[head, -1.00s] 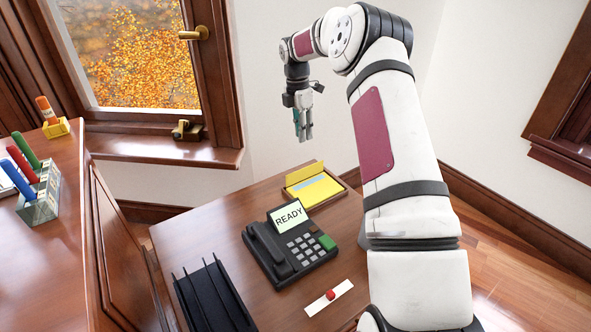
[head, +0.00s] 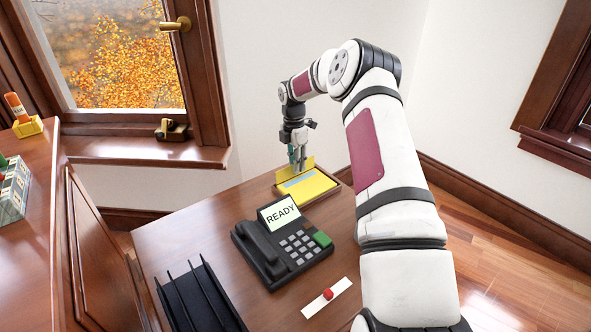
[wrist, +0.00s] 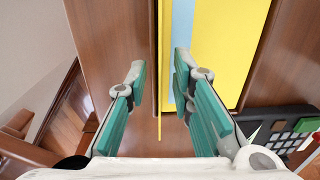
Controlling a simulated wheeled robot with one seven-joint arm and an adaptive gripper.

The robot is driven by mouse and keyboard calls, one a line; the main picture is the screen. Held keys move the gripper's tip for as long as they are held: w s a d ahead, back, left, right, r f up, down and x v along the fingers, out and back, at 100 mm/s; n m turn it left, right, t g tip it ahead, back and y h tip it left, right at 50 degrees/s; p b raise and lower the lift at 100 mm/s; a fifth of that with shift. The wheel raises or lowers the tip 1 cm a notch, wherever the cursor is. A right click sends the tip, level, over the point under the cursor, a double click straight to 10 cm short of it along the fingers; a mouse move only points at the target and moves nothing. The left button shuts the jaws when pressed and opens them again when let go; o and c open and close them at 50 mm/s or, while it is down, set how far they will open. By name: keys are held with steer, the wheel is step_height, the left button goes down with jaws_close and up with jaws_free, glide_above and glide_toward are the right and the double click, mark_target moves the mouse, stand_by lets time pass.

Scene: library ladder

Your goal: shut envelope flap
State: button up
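The yellow envelope (head: 312,188) lies in a shallow wooden tray (head: 331,193) at the far edge of the desk, with a pale blue strip showing on it. Its flap (head: 310,163) stands up along the far side. My gripper (head: 297,161) points down at the flap and partly hides it. In the wrist view my gripper (wrist: 160,78) is open, with green-padded fingers apart. The flap shows nearly edge-on as a thin yellow line between the fingers, and the envelope (wrist: 228,45) lies to the right. Contact with the flap cannot be told.
A black desk phone (head: 283,243) reading READY stands nearer than the envelope. A white strip with a red piece (head: 328,295) and a black rack (head: 200,297) lie in front. A wooden cabinet (head: 100,235) stands left. Bare desk (head: 190,235) lies left of the phone.

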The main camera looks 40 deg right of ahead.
mark_target(302, 180)
steer(key=shift+f, duration=0.45)
jaws_close()
steer(key=shift+s+t, duration=0.2)
steer(key=shift+t, duration=0.1)
stand_by(0.3)
steer(key=s+t, duration=0.1)
steer(key=t, duration=0.1)
steer(key=t+b, duration=0.1)
steer(key=t, duration=0.1)
steer(key=shift+s+d+f, duration=0.1)
steer(key=shift+s+f, duration=0.05)
steer(key=shift+s, duration=0.25)
steer(key=shift+s+f+t+b, duration=0.25)
steer(key=shift+s+t+b, duration=0.1)
steer(key=shift+t, duration=0.75)
steer(key=shift+s+f+t+b, duration=0.2)
steer(key=shift+t+b, duration=0.2)
steer(key=shift+t, duration=0.7)
